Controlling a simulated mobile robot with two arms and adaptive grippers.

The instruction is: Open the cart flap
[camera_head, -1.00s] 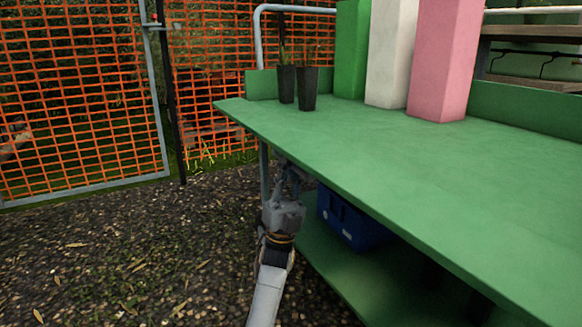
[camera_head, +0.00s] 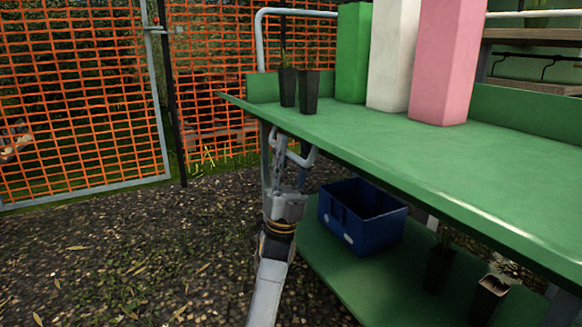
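The green cart (camera_head: 400,150) fills the right side. Its flap seems to be the green front part of the top (camera_head: 440,192), whose near edge runs from the left corner down to the right. It stands near level, with the lower shelf visible beneath. My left gripper (camera_head: 290,155) points up under the flap near its left end, by a pale grey curved piece that may be a handle or a finger. Its fingertips are partly hidden, so I cannot tell whether they touch the flap or grip anything. My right gripper is not in view.
On the cart top stand two black pots (camera_head: 308,92) and tall green (camera_head: 353,55), white (camera_head: 390,55) and pink (camera_head: 440,65) blocks. A blue crate (camera_head: 350,228) and dark pots (camera_head: 438,268) are on the lower shelf (camera_head: 375,280). An orange mesh fence (camera_head: 75,95) stands behind open gravel.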

